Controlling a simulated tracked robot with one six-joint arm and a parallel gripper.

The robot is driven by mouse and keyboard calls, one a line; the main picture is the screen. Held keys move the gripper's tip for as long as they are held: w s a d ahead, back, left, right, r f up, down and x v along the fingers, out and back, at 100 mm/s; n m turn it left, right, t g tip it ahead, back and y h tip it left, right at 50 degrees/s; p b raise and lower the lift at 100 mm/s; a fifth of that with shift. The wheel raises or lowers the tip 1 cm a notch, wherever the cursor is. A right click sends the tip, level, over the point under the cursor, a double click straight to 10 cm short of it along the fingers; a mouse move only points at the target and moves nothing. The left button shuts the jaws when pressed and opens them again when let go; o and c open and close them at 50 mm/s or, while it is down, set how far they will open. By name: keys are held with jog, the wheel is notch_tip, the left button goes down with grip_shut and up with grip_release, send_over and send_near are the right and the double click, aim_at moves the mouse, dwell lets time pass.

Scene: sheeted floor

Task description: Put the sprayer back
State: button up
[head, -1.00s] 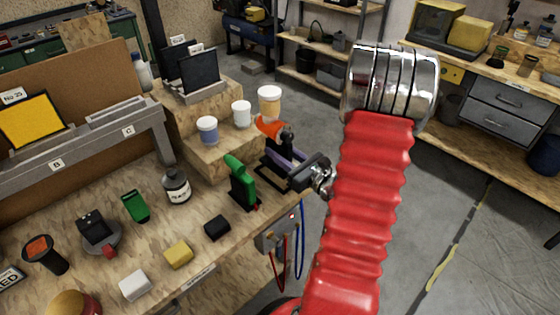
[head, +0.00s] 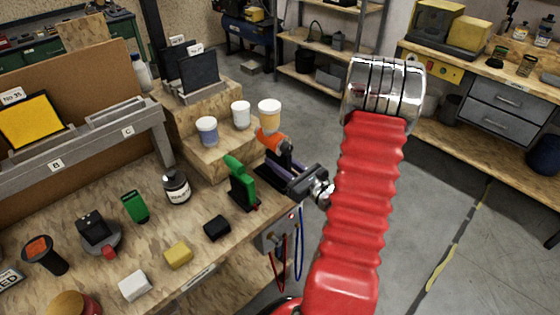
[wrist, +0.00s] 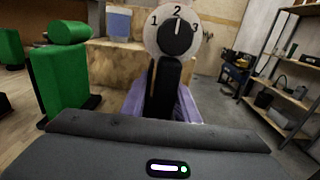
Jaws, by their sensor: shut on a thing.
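The sprayer (head: 271,142), with an orange front and a dark body, is held in my gripper (head: 288,167) at the right corner of the workbench. In the wrist view, its white round dial (wrist: 177,30) marked 1, 2, 3 faces me above a black handle (wrist: 162,88). My gripper, with purple fingers (wrist: 184,105), is shut around that handle. A dark flat piece (head: 264,173) lies below the sprayer at the bench edge. Whether the sprayer's lower end touches it is hidden by my gripper.
A green tool (head: 241,186) stands upright close to the left of my gripper; it also shows in the wrist view (wrist: 66,75). A grey box with cables (head: 281,232) hangs at the bench edge.

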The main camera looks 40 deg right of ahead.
jog(key=o, duration=0.7)
jog(key=shift+f, duration=0.1)
jog(key=shift+c, duration=0.2)
jog(key=s, duration=1.2)
jog(key=shift+d, duration=0.15)
dwell(0.6)
